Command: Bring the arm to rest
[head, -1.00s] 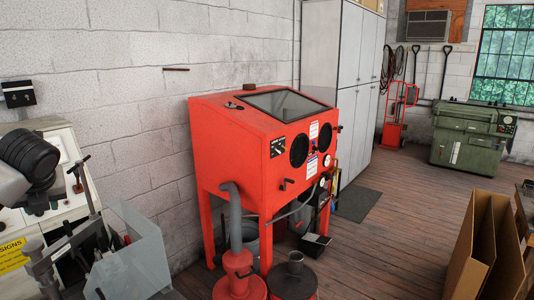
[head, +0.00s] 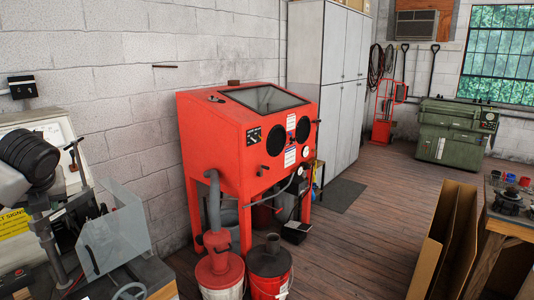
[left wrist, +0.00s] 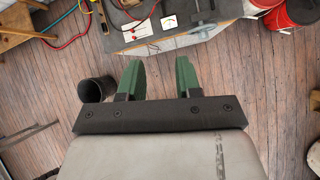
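My left gripper (left wrist: 158,80) shows in the left wrist view. Its two green fingers stand apart, with bare plank floor between them, and it holds nothing. It hangs over the floor, with a dark-topped bench (left wrist: 190,18) beyond the fingertips. I do not make out either gripper in the head view. My right gripper is in neither view.
In the left wrist view a black bin (left wrist: 97,89) stands left of the fingers. In the head view are a red blast cabinet (head: 222,140), buckets (head: 270,284), a cardboard box (head: 440,245) and a workbench (head: 505,226) at right. Plank floor (head: 385,200) is clear between.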

